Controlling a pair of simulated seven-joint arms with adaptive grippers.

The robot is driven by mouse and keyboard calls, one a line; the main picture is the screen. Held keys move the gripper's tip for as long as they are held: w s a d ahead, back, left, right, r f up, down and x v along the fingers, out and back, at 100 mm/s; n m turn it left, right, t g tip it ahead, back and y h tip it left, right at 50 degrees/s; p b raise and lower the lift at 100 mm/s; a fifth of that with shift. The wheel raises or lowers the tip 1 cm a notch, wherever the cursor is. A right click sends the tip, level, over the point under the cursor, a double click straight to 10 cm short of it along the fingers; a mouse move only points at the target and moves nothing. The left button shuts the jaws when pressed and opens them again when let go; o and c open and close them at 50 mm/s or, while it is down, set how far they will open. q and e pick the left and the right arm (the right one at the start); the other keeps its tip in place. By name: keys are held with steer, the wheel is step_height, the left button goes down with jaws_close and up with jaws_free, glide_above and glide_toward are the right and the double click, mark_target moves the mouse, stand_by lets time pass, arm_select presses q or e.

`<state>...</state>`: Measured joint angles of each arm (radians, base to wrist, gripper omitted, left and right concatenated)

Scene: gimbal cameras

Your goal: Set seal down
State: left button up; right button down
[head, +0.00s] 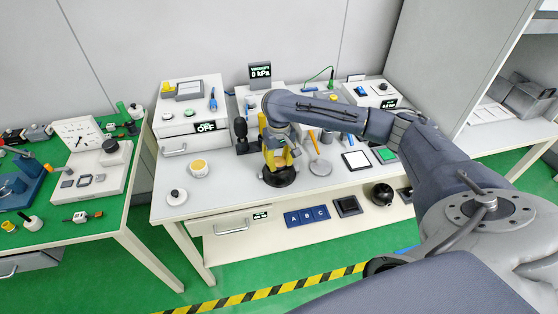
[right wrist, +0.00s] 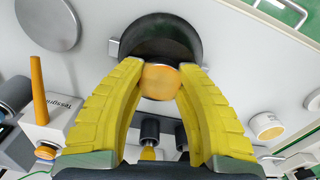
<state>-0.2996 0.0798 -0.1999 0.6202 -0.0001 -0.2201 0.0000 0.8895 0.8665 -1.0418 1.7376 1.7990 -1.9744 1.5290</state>
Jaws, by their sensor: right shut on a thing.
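My right gripper (head: 280,154) has yellow fingers and points down over the table. It is shut on an orange round piece, which I take to be the seal (right wrist: 160,82); in the right wrist view it sits between the fingertips. A black round dish (head: 279,180) is directly below the gripper, and it also shows behind the seal in the right wrist view (right wrist: 150,38). I cannot tell whether the seal touches the dish. My left gripper is not in view.
A grey disc (head: 320,167) lies close on the right. A box marked OFF (head: 190,115) stands behind. The front left is fairly clear.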

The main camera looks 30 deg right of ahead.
mark_target(279, 162)
steer(key=shift+f, duration=0.2)
steer(key=c, duration=1)
jaws_free()
steer(key=shift+s, duration=0.1)
step_height(279, 162, up, 13)
steer(key=shift+r, duration=0.1)
